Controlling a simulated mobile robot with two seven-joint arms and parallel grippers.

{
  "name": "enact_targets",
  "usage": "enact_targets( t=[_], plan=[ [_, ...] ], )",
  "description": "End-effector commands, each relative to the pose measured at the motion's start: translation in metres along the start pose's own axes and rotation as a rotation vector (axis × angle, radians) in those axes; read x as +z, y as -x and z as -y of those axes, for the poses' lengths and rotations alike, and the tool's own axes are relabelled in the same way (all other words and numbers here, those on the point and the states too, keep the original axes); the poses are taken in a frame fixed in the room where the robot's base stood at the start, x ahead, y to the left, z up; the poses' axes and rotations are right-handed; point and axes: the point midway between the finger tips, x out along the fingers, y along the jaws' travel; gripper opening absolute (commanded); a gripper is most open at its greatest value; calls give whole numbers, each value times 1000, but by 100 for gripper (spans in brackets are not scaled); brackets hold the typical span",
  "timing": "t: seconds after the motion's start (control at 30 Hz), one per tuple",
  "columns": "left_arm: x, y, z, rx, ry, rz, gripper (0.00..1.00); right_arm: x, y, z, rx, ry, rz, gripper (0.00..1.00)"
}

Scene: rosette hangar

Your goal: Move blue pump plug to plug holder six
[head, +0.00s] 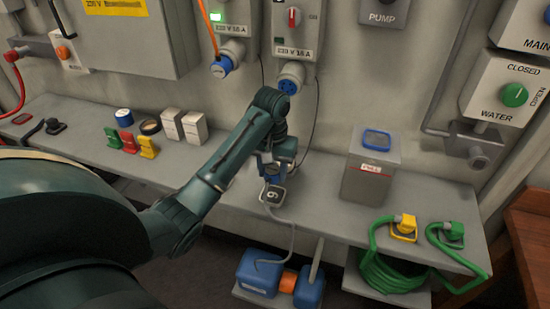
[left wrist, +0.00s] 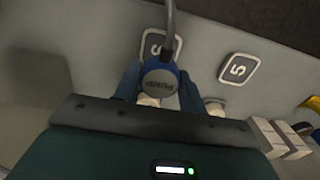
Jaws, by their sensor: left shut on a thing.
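My left gripper (head: 273,168) is low over the shelf at the plate marked 6 (head: 272,195). In the left wrist view the left gripper (left wrist: 160,88) is shut on the blue pump plug (left wrist: 159,78), whose round end reads PUMP. Its grey cable runs up past the plate marked 6 (left wrist: 160,46), partly covering it. The plug is beside that plate; whether it is seated in holder six or just above it I cannot tell. In the head view the gripper hides most of the plug. My right gripper is not in view.
The plate marked 5 (left wrist: 238,69) lies to the right in the wrist view. A grey box (head: 370,180) stands on the shelf, with yellow (head: 404,226) and green (head: 452,232) plugs farther right. A blue pump (head: 262,272) sits below. Wall sockets (head: 291,80) are behind my arm.

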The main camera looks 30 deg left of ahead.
Motion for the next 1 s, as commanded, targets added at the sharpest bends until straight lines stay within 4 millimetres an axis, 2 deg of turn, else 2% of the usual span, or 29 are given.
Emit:
enact_targets(
  t=[0.5,1.0],
  plan=[
    [0,-45,0,-1,1,-1,4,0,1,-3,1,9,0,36],
    [0,-53,0,-1,1,-3,4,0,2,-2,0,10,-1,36]
  ],
)
